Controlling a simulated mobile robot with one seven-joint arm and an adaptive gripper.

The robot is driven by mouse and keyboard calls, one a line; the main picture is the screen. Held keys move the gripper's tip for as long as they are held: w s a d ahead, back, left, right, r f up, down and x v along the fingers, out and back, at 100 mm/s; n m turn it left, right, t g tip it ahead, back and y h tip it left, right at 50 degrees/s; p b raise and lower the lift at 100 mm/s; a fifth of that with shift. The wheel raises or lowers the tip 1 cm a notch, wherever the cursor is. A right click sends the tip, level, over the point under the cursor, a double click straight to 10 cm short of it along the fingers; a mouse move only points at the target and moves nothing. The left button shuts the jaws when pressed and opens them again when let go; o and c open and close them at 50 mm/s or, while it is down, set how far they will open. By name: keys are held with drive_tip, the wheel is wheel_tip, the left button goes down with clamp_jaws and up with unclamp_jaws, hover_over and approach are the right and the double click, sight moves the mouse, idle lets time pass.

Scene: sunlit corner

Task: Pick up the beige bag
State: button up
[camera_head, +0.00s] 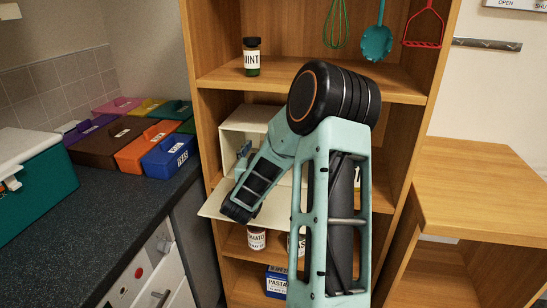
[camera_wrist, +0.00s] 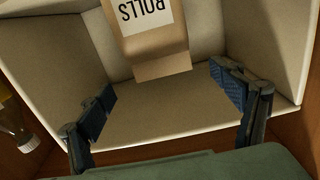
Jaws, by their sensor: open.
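The beige bag (camera_wrist: 160,48), with a white label reading "ROLLS" upside down, stands inside a cream open-fronted box (camera_wrist: 60,60) in the wrist view. My gripper (camera_wrist: 165,95) is open at the mouth of the box, with one blue-padded finger on each side and the bag between and beyond them. The fingers do not appear to touch the bag. In the head view the box (camera_head: 245,118) stands on a shelf, with its flap folded down in front. My arm hides much of the box there, and I cannot see the bag.
The wooden shelf unit (camera_head: 215,150) encloses the box closely. A mint jar (camera_head: 251,57) stands on the shelf above, and jars stand below. Several coloured boxes (camera_head: 145,145) sit on the dark counter (camera_head: 75,215).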

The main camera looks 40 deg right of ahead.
drive_tip(key=shift+x, duration=3.45)
drive_tip(key=shift+w+a+r, duration=0.1)
drive_tip(key=shift+c, duration=0.7)
drive_tip(key=c, duration=1.7)
drive_tip(key=shift+r, duration=0.1)
drive_tip(key=shift+c, duration=0.2)
drive_tip(key=shift+r, duration=0.35)
wheel_tip(320, 180, up, 3)
drive_tip(key=shift+p, duration=0.35)
drive_tip(key=v, duration=1.8)
drive_tip(key=shift+b, duration=0.3)
